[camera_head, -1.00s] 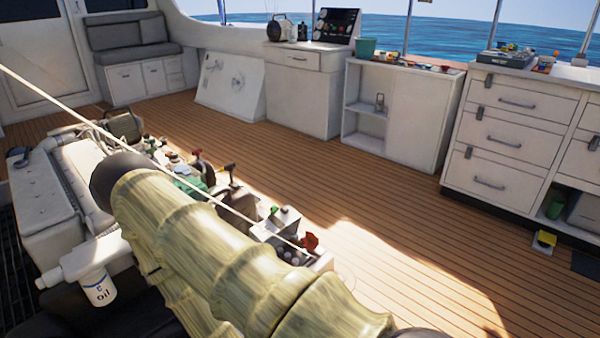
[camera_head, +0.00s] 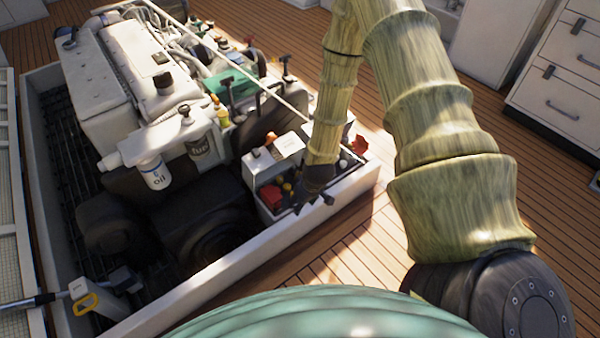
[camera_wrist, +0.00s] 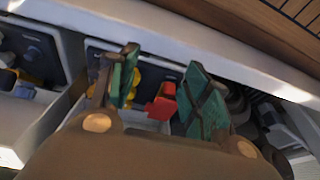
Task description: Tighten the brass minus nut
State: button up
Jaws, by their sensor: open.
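My gripper (camera_head: 314,196) hangs from the arm over a box of parts (camera_head: 262,214) at the front right of the engine hatch. In the wrist view my gripper (camera_wrist: 160,78) is open, with a green-padded finger on each side and nothing seen held. A red part (camera_wrist: 162,103) shows between the fingers, lower down. Yellow parts (camera_wrist: 136,82) lie beside and partly behind the left finger. I cannot tell which part, if any, is the brass minus nut; the fingers hide some of the area.
The white hatch rim (camera_head: 275,246) runs close in front of the box. The engine (camera_head: 105,85), an oil filter (camera_head: 155,173) and several levers stand to the left and behind. A yellow-handled tool (camera_head: 85,302) lies at lower left. Wooden floor (camera_head: 345,255) is clear at right.

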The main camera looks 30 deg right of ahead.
jog(key=w+d+r+n+t, duration=0.1)
jog(key=w+d+r, duration=0.4)
jog(key=w+d, duration=0.45)
jog(key=b+x, duration=0.1)
jog(key=x, duration=0.2)
jog(key=b+x, duration=0.1)
jog(key=x, duration=0.3)
jog(key=b+x, duration=0.1)
jog(key=x, duration=0.2)
jog(key=shift+w+a+f+b, duration=0.1)
jog(key=shift+w+a+b, duration=0.2)
jog(key=shift+a+b, duration=0.1)
jog(key=c, duration=1)
